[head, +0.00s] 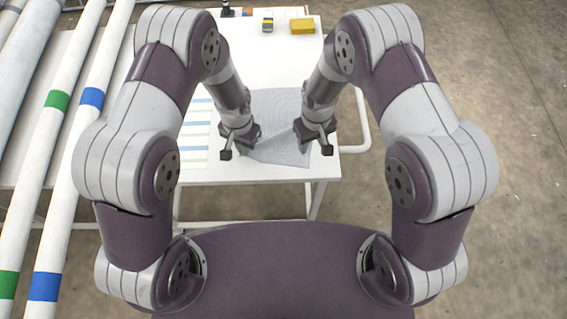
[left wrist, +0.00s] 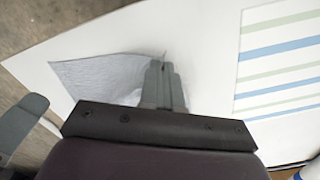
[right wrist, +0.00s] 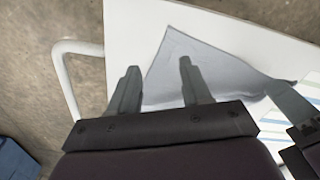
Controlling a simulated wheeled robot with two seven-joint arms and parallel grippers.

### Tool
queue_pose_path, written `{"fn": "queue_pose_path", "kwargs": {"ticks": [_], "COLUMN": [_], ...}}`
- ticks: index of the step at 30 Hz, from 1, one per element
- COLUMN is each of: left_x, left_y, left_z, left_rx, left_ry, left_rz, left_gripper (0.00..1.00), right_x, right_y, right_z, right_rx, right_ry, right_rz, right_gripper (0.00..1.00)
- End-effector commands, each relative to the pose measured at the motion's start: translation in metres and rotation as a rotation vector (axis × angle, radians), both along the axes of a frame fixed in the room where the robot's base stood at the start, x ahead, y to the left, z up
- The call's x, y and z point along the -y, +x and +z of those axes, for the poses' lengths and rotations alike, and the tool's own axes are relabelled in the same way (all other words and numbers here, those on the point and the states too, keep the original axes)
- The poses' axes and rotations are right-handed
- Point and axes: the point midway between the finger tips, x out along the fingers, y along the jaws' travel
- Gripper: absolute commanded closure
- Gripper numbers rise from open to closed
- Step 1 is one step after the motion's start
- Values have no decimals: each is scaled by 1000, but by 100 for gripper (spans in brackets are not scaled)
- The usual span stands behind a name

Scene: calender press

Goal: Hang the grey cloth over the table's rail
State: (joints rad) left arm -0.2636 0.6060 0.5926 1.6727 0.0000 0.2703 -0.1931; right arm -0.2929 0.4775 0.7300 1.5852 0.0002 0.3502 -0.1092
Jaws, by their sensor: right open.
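The grey cloth (head: 275,105) lies on the white table (head: 268,60) near its right front corner, with creases running toward my left gripper (head: 243,143). That gripper's fingers are together on the cloth's left part; the cloth (left wrist: 100,75) also shows in the left wrist view. My right gripper (head: 314,138) is open above the cloth's right front part. In the right wrist view its two fingers (right wrist: 157,78) stand apart with the cloth (right wrist: 195,70) beyond them. The table's white rail (head: 362,120) is a tube loop off the right edge; it also shows in the right wrist view (right wrist: 66,75).
A striped sheet (head: 196,135) lies on the table left of the cloth. A yellow box (head: 302,26) and a small dark-and-yellow item (head: 267,24) stand at the back. Long white rolls with green and blue bands (head: 75,145) run along the left.

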Motion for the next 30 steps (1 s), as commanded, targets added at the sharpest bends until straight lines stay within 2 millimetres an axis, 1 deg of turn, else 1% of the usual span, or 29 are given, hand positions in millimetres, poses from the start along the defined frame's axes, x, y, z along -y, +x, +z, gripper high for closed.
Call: {"fn": "queue_pose_path", "kwargs": {"ticks": [1,3,5,6,10,18,21,25,30], "left_x": [0,0,0,0,0,0,0,0,0], "left_y": [0,0,0,0,0,0,0,0,0], "left_z": [0,0,0,0,0,0,0,0,0], "left_rx": [0,0,0,0,0,0,0,0,0], "left_ry": [0,0,0,0,0,0,0,0,0], "left_rz": [0,0,0,0,0,0,0,0,0], "left_gripper": [100,100,100,100,100,100,100,100,100], "right_x": [-10,-19,-22,-23,-22,-22,-22,-22,-22], "right_y": [0,-3,-5,-6,-6,-7,-6,-5,-5], "right_z": [17,32,37,35,18,-33,-47,-58,-62], "right_rx": [9,5,2,0,-2,-3,0,1,2], "right_ry": [3,2,1,0,-1,-1,0,0,1], "right_rz": [-27,-70,-90,-94,-94,-93,-93,-93,-93], "right_gripper": [52,52,52,52,52,52,52,52,52]}}
